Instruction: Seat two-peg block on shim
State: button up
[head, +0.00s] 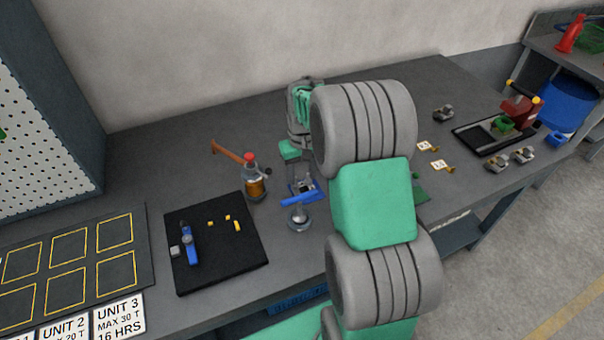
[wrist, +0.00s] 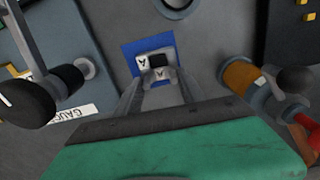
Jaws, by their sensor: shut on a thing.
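My gripper (wrist: 158,84) points down at the bench, and its grey fingers come together on a small grey block marked A (wrist: 160,76). This looks like the two-peg block; its pegs cannot be made out. Just beyond it is a pale piece marked A (wrist: 142,66) with a dark part beside it. A flat blue plate (wrist: 131,50) lies under or behind these pieces; I cannot tell whether it is the shim, or whether the block touches it. In the head view my gripper (head: 304,186) is small and dark above the blue plate (head: 293,193).
A black mat (head: 215,270) with small yellow pieces lies left. A black tray (head: 478,138) is far right.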

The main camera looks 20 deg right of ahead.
jog(key=shift+r+p, duration=1.5)
jog(key=shift+r, duration=1)
